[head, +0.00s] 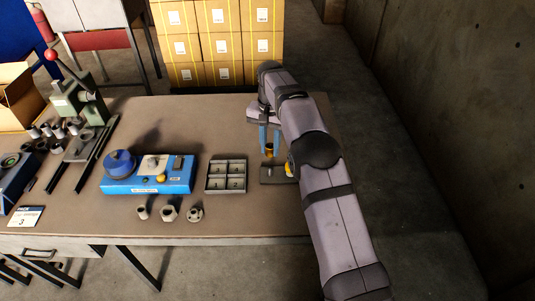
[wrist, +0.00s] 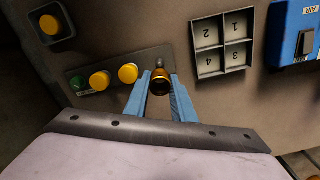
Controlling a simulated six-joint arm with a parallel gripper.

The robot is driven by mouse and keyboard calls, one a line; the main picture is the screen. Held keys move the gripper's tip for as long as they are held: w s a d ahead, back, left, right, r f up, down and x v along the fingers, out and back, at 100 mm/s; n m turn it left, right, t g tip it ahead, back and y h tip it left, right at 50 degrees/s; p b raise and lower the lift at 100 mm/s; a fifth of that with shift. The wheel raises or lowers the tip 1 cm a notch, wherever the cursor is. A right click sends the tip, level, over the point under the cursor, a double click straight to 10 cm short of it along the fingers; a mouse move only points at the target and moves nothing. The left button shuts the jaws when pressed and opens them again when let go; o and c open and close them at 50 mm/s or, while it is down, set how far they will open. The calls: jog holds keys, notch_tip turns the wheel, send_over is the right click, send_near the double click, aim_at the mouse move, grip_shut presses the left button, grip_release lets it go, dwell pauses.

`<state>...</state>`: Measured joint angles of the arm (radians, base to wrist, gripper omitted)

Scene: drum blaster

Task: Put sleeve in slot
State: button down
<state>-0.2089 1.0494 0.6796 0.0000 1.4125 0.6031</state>
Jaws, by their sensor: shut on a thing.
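My gripper (head: 270,140) has two blue fingers, shut on a short brass sleeve (head: 269,150). In the wrist view my gripper (wrist: 160,88) holds the sleeve (wrist: 160,85) between its fingertips, its round dark opening towards the camera. The sleeve is over the right part of the table, near a dark button panel; its exact height is hard to tell. A grey tray (head: 226,161) with slots numbered 1 to 4 lies left of my gripper in the head view. In the wrist view the tray (wrist: 222,41) is to the right of the sleeve, and its slots look empty.
The button panel (head: 267,180) has yellow buttons, clearer in the wrist view (wrist: 128,73). A blue machine (head: 148,185) stands left of the tray. Several metal parts (head: 169,213) lie in front of it. A green press (head: 80,102) stands at the back left. Table in front of the tray is clear.

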jog(key=n, duration=0.2)
send_over(236, 185)
jog(key=m, duration=0.6)
jog(key=shift+f, duration=0.25)
jog(key=shift+f+p, duration=0.95)
jog(key=shift+f, duration=4.05)
jog(key=shift+f, duration=0.1)
jog(key=c, duration=1.9)
grip_release()
jog(key=shift+f, duration=0.1)
jog(key=shift+o, duration=0.7)
